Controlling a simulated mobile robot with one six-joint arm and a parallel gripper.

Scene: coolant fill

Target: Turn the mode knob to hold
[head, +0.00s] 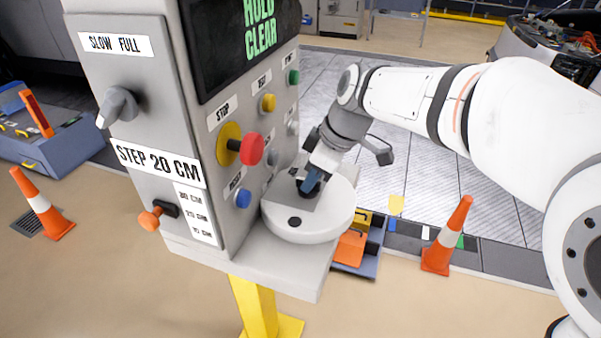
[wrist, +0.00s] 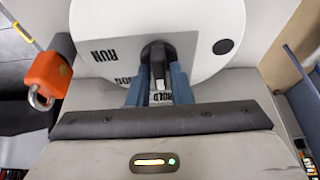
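The mode knob (wrist: 157,56) is a black knob with a narrow grip bar on a round white housing (head: 325,220). I cannot tell which end is the pointer. My gripper (wrist: 158,80) has its two blue fingers on either side of the bar, with visible gaps. In the head view my gripper (head: 311,182) is at the dial, hiding most of the knob.
The grey control pillar (head: 150,60) has a red mushroom button (head: 251,149), coloured push buttons and a lever knob (head: 117,107) close left of my arm. An orange padlock (wrist: 47,75) hangs left in the wrist view. Traffic cones (head: 447,236) stand on the floor.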

